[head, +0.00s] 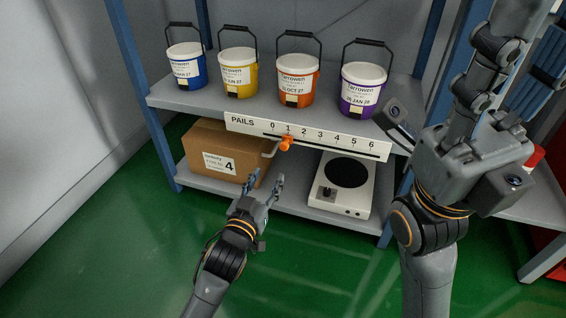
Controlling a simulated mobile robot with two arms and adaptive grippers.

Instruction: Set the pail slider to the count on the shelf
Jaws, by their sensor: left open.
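A white scale strip marked PAILS (340,142), numbered from 0, is fixed along the front edge of the upper shelf. Its orange slider (286,143) sits at the 1 mark. On the shelf stand a blue pail (187,69), a yellow pail (238,76), an orange pail (297,84) and a purple pail (361,95), in one row, upright and apart, handles raised. My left gripper (265,181) is open and empty, below and slightly left of the slider, not touching it. My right gripper (505,50) is raised at the right; its fingertips are not clear.
On the lower shelf, a cardboard box (210,141) stands at the left, close behind my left gripper. A white device with a round black plate (329,207) stands to its right. Blue posts (134,75) frame the shelves. Green floor (110,235) is clear in front.

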